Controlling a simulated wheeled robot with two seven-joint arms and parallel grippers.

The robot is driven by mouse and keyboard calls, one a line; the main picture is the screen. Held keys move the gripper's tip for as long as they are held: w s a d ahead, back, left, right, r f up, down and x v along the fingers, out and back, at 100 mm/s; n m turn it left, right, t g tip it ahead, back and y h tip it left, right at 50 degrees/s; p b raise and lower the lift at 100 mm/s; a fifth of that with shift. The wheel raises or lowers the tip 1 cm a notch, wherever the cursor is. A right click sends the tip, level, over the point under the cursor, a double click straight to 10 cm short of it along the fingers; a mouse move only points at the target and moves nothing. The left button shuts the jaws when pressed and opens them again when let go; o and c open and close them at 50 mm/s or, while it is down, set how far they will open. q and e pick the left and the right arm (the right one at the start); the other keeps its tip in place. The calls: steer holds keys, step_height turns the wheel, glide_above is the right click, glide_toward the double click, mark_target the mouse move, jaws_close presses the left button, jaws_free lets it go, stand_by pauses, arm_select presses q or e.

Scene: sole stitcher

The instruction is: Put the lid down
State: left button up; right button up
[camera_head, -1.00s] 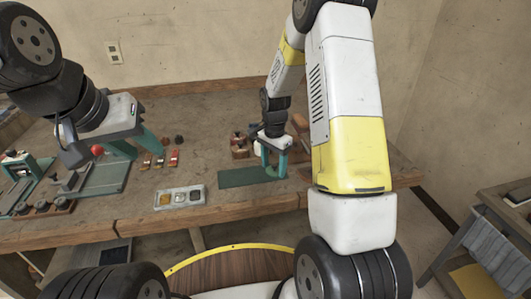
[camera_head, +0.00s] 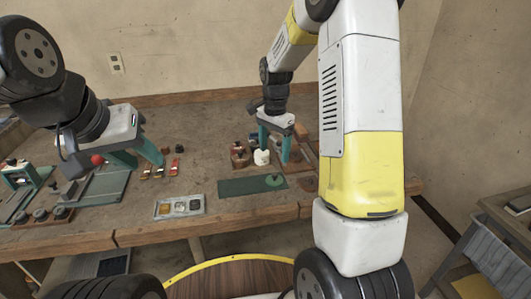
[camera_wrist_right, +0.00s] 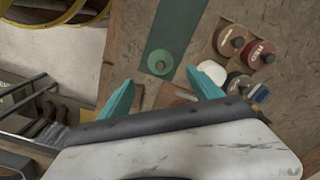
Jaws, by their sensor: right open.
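The lid, a flat green disc with a dark knob (camera_head: 275,181), lies on the right part of the dark green mat (camera_head: 235,187). It also shows in the right wrist view (camera_wrist_right: 160,62), where the mat (camera_wrist_right: 175,25) runs beneath it. My right gripper (camera_head: 276,156) is open and empty, above the table behind the lid and apart from it. Its teal fingers (camera_wrist_right: 160,80) are spread in the wrist view. My left gripper (camera_head: 141,160) is over the left part of the table, with its fingers apart and nothing seen between them.
A white pot (camera_head: 261,157) and a brown lidded jar (camera_head: 239,156) stand behind the mat. More lidded jars (camera_wrist_right: 260,54) show in the wrist view. A grey tray with compartments (camera_head: 180,206) lies left of the mat. The table between tray and mat is clear.

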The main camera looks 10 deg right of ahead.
steer(key=s+r+n+t+y, duration=0.1)
steer(key=s+r+n+t, duration=0.3)
steer(key=s+r, duration=0.75)
steer(key=s+a+r+n+t, duration=0.1)
steer(key=s+r+n, duration=0.1)
steer(key=s, duration=0.4)
steer(key=s+r+n+t+y, duration=0.1)
steer(key=s+r+n, duration=0.2)
steer(key=s+n, duration=0.2)
steer(key=shift+s+a+r, duration=0.35)
steer(key=shift+s+a, duration=0.05)
steer(key=shift+s, duration=0.35)
